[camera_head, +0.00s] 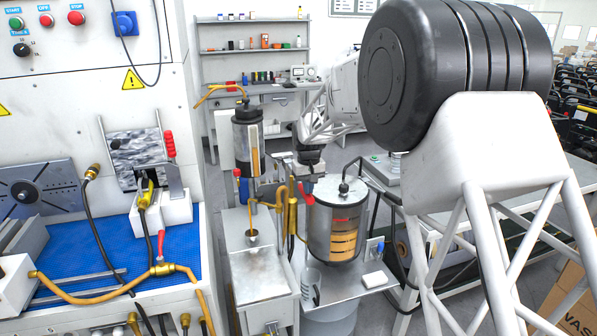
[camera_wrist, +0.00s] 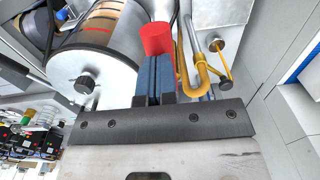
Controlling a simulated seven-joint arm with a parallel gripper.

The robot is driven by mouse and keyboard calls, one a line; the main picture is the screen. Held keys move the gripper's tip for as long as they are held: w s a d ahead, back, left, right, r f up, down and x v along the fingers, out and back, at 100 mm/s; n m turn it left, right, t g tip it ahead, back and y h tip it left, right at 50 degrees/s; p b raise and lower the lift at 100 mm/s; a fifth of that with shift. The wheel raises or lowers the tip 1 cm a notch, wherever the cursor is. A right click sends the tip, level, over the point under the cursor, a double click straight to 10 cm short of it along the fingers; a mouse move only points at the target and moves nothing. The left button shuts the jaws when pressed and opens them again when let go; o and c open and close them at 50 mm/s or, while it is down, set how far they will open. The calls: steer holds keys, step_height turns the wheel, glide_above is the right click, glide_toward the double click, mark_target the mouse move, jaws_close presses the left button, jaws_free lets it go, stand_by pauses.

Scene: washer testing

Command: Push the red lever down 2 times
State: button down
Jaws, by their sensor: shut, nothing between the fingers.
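The red lever (camera_head: 306,188) shows in the head view between the brass pipes and the metal tank. My gripper (camera_head: 308,171) is directly above it, pointing down. In the wrist view the red lever's round end (camera_wrist: 157,39) is just beyond the tips of my gripper (camera_wrist: 154,62). The two blue-grey fingers are together, with nothing between them. The fingertips overlap the edge of the red end in this view; I cannot tell whether they touch it. The lower part of the lever is hidden.
The metal tank (camera_head: 336,222) stands close to the right of the lever, and curved brass pipes (camera_head: 283,205) are close on its left. A tall cylinder (camera_head: 247,145) stands further left. Other red handles (camera_head: 169,144) are on the workbench at left.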

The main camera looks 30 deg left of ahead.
mark_target(308, 197)
steer(key=shift+f, duration=2.2)
steer(key=shift+r, duration=0.2)
step_height(308, 197, up, 12)
steer(key=shift+f, duration=6.1)
step_height(308, 197, up, 12)
steer(key=shift+r, duration=0.15)
